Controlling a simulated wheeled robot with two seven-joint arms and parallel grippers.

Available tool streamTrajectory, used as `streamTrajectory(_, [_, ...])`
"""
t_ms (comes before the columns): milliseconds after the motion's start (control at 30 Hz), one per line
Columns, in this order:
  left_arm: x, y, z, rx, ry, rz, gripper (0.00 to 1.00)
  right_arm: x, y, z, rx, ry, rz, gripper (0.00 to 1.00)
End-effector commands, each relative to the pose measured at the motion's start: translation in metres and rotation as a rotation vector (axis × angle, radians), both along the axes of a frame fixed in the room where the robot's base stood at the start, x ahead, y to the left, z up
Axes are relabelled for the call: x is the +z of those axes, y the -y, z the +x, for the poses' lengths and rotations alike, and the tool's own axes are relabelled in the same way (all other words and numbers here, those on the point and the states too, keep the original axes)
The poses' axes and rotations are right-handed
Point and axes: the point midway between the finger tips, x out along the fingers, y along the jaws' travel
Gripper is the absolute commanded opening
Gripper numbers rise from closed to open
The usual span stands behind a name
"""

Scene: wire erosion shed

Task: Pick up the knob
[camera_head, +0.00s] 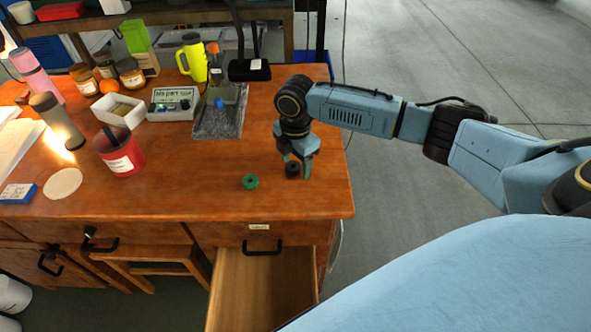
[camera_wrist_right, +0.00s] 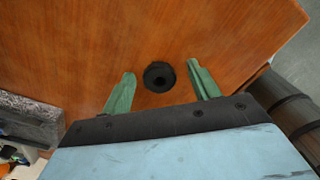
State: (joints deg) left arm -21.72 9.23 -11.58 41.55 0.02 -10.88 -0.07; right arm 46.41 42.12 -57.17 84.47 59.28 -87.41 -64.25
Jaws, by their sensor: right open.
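A small black round knob (camera_head: 292,169) with a hole or recess in its centre lies on the brown wooden desk (camera_head: 200,195), near its right front part. My right gripper (camera_head: 297,165) points down over it, with green fingers spread apart. In the right wrist view the knob (camera_wrist_right: 159,76) shows between the two fingertips (camera_wrist_right: 161,71), with a gap on each side. The gripper is open and holds nothing. The height of the fingertips above the desk is hard to tell. My left gripper is in neither view.
A grey stone slab (camera_head: 215,124) stands behind, beside a control box (camera_head: 172,104). An open drawer (camera_head: 262,288) juts out below the front edge.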

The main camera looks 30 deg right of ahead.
Motion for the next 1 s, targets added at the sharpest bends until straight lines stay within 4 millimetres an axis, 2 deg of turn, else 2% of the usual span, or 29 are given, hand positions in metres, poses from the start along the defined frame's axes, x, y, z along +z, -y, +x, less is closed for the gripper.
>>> streamTrajectory(33, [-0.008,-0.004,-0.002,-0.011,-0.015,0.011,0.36,-0.007,0.0,0.0,0.0,0.0,0.0,0.61])
streamTrajectory(67, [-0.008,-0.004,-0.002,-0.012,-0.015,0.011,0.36,-0.007,0.0,0.0,0.0,0.0,0.0,0.61])
streamTrajectory(433, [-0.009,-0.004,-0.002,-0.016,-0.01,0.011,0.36,-0.009,0.0,0.0,0.0,0.0,0.0,0.13])
streamTrajectory(767, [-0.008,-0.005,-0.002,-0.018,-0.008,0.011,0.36,-0.008,0.0,0.0,0.0,-0.002,0.0,0.12])
streamTrajectory(1000, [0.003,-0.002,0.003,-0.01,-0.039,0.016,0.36,0.006,0.0,0.0,0.0,-0.001,0.001,0.12])
